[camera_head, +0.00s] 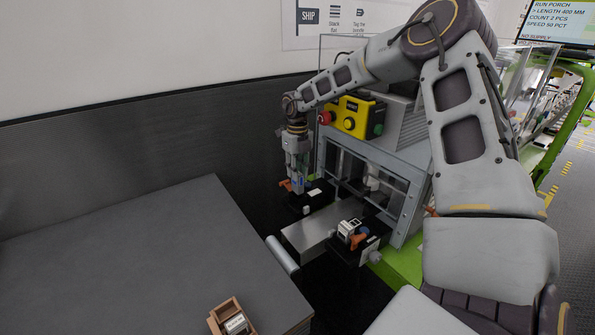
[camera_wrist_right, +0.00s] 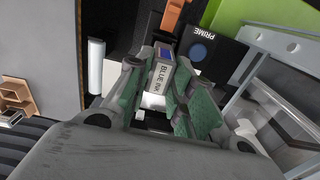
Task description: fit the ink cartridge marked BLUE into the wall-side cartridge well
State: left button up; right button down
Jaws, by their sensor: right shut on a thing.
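My right gripper (camera_head: 297,180) points down over the wall-side black cartridge holder (camera_head: 318,200), beside the machine. In the right wrist view the fingers (camera_wrist_right: 160,82) are shut on a white cartridge (camera_wrist_right: 157,76) marked BLUE INK, with a blue end. Its blue part also shows low between the fingers in the head view (camera_head: 299,184). The wall-side holder has an orange lever (camera_head: 286,184), which also shows in the wrist view (camera_wrist_right: 171,16). The well opening is hidden by the gripper and cartridge, so I cannot tell whether the cartridge touches it. My left gripper is not in view.
A second black holder (camera_head: 371,250), with a white cartridge (camera_head: 348,228) and orange lever (camera_head: 359,239), stands nearer. A metal plate (camera_head: 307,233) lies between the holders. The grey table (camera_head: 130,250) is mostly clear; a wooden box (camera_head: 217,324) sits at its front edge.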

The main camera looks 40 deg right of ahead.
aim_at(298, 187)
jog(key=shift+b, duration=0.95)
dwell(1.8)
jog(key=shift+f+b, duration=1.95)
jog(key=shift+f, duration=0.35)
dwell(1.0)
jog(key=c, duration=1.2)
grip_release()
jog(key=shift+o, duration=0.2)
